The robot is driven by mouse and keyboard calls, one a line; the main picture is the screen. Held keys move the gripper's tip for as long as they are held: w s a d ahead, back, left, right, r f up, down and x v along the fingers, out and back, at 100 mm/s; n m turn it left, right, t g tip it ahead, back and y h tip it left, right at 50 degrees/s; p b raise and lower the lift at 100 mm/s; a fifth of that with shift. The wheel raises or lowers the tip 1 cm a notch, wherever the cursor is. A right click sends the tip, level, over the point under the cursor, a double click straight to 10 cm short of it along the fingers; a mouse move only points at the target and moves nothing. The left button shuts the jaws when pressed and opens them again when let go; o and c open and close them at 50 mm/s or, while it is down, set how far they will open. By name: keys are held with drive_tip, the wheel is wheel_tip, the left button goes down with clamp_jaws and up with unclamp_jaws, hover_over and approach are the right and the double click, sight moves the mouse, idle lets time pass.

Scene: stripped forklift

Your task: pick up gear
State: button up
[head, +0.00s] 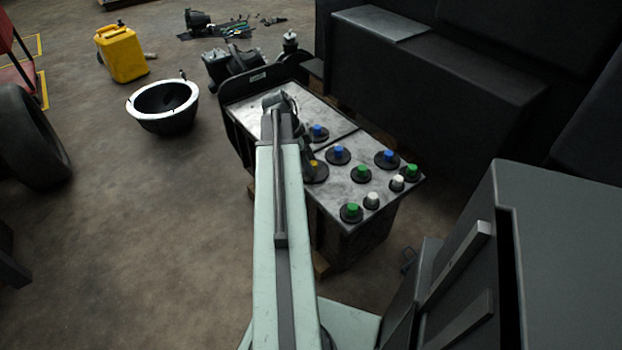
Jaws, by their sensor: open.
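No part stands out clearly as a gear. Several black round pieces with coloured caps sit on the grey metal top of a dark box (335,129). One wider dark disc with a yellow cap (317,174) lies close to the right of my arm, partly hidden by it. Others have blue caps (338,155), green caps (362,174) and white caps (372,201). My gripper (296,118) is small and dark at the far end of my pale green arm, over the box's left part. It is open, and I see nothing held in it.
A black bowl-shaped part with a white rim (163,104) and a yellow canister (121,53) stand on the floor at the left. A tyre (28,138) is at the far left. Large dark forklift bodywork (440,75) rises behind the box. The left floor is mostly clear.

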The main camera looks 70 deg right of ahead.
drive_tip(key=shift+r, duration=0.1)
clamp_jaws()
drive_tip(key=shift+r, duration=0.1)
